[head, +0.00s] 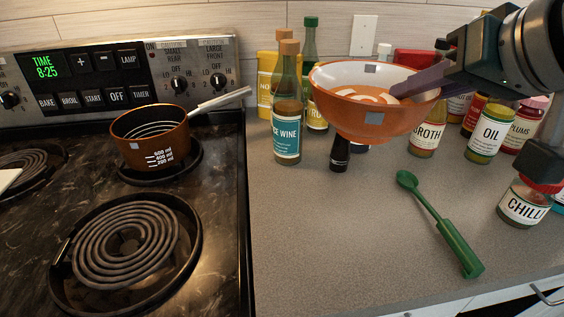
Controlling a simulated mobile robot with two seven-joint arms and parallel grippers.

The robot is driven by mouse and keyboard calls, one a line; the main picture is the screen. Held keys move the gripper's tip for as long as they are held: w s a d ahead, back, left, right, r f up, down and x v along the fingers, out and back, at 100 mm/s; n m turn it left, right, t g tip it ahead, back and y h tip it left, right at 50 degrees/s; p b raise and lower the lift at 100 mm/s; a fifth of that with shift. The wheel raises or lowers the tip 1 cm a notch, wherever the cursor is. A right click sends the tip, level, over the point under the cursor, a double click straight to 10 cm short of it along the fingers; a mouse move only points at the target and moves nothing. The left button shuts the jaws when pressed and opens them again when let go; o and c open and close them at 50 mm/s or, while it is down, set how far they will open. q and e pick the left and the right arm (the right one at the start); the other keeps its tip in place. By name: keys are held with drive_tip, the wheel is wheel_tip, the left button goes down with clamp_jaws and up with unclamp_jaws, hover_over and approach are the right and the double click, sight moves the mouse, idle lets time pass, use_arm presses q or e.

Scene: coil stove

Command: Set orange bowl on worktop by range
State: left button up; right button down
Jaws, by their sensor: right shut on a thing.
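The orange bowl (365,118), with a white swirl inside, is held up above the worktop (320,245), slightly tilted. My right gripper (410,86) comes in from the upper right and is shut on the bowl's right rim. The bowl hides parts of the bottles behind it. The range (222,200) with coil burners fills the left side, and its edge meets the grey worktop. My left gripper is not in view.
An orange saucepan (150,137) stands on a back burner. A rice wine bottle (287,115) stands left of the bowl. The worktop's front left is clear.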

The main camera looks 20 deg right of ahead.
drive_tip(key=shift+f, duration=0.6)
wheel_tip(320, 180, down, 15)
drive_tip(key=b, duration=0.4)
drive_tip(key=shift+f, duration=0.2)
wheel_tip(320, 180, down, 4)
drive_tip(key=shift+f+b, duration=0.1)
drive_tip(key=shift+b, duration=0.55)
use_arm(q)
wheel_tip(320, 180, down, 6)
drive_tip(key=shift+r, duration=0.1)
use_arm(e)
drive_tip(key=c, duration=1.3)
unclamp_jaws()
drive_tip(key=shift+d+f, duration=0.1)
drive_tip(key=o, duration=0.4)
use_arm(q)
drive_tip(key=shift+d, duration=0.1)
use_arm(e)
drive_tip(key=shift+o, duration=0.2)
